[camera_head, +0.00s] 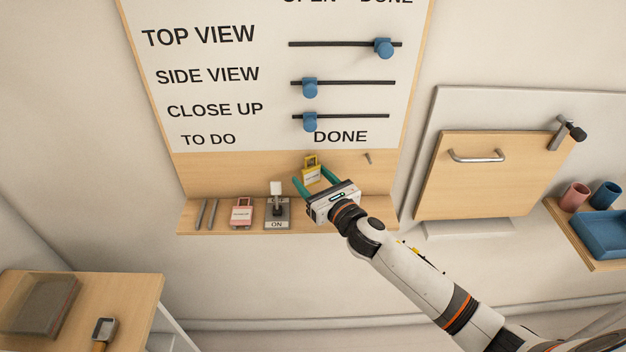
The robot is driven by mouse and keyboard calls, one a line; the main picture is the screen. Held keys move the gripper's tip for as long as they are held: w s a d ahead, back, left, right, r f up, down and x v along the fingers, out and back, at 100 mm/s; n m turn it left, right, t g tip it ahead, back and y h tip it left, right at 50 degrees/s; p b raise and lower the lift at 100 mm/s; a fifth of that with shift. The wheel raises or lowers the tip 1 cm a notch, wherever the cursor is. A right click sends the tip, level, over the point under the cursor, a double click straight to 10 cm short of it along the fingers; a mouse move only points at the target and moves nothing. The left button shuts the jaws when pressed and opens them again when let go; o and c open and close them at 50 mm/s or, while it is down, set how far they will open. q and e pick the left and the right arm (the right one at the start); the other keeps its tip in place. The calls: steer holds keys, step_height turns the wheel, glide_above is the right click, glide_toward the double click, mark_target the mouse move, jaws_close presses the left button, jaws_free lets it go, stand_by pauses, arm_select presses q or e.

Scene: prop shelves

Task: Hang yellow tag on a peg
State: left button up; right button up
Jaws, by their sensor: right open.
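The yellow tag (311,175) is at the wooden strip below the word DONE, with its loop at the top. It appears upright against the strip; whether a peg passes through its loop is too small to tell. A bare peg (368,158) sticks out of the strip to its right. My right gripper (314,184) has its two green fingers spread, one to each side of the tag's lower part, and looks open. Whether the fingers touch the tag cannot be told. My left gripper is not in view.
A narrow ledge (222,222) below the strip holds a pink tag (242,212), a switch box (277,212) marked ON and two grey sticks (206,213). A cabinet door (490,180) is at the right. A blue tray (603,224) and cups stand beyond it.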

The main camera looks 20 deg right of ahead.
steer(key=shift+w+d, duration=0.1)
steer(key=shift+d, duration=0.35)
steer(key=shift+s+d, duration=0.15)
steer(key=shift+s, duration=0.2)
steer(key=a+b+v, duration=0.1)
steer(key=b+v, duration=0.2)
steer(key=v, duration=0.8)
steer(key=shift+s, duration=0.2)
